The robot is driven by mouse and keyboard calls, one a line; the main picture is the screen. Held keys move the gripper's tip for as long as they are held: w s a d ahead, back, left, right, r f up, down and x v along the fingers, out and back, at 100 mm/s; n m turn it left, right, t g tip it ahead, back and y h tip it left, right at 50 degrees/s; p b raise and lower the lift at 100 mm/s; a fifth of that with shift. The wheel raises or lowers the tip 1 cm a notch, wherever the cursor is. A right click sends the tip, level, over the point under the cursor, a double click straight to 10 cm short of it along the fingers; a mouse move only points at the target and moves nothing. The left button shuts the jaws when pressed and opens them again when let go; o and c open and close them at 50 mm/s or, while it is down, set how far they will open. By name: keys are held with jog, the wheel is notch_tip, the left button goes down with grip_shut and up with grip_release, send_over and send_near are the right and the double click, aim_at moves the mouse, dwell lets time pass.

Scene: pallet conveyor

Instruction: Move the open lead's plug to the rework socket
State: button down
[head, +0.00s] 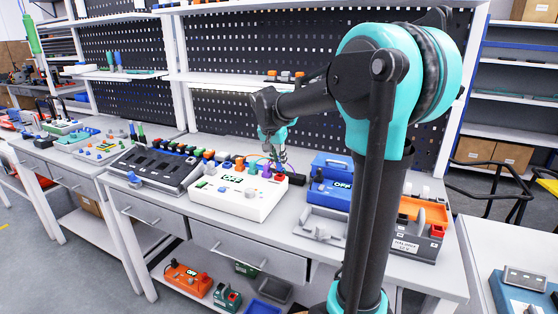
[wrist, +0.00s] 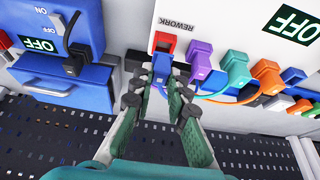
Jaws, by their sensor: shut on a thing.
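The white box (wrist: 222,22) has a red socket (wrist: 164,41) marked REWORK at its edge. A blue plug (wrist: 161,66) is between my gripper's (wrist: 160,84) fingers, lined up with the red socket and touching or very near it; I cannot tell whether it is seated. A thin blue lead runs from the plug. In the head view my gripper (head: 278,158) reaches down at the right end of the white box (head: 238,206), by the red socket (head: 281,178). The fingers hide most of the plug there.
Purple (wrist: 201,56), teal (wrist: 237,66) and orange (wrist: 267,74) plugs stand in a row close beside the red socket. A blue box (head: 331,183) reading OFF stands to its right in the head view. A dark multi-slot unit (head: 155,168) lies left.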

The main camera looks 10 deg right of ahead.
jog(key=shift+f, duration=1.15)
jog(key=c, duration=1.4)
grip_release()
jog(key=shift+r, duration=0.1)
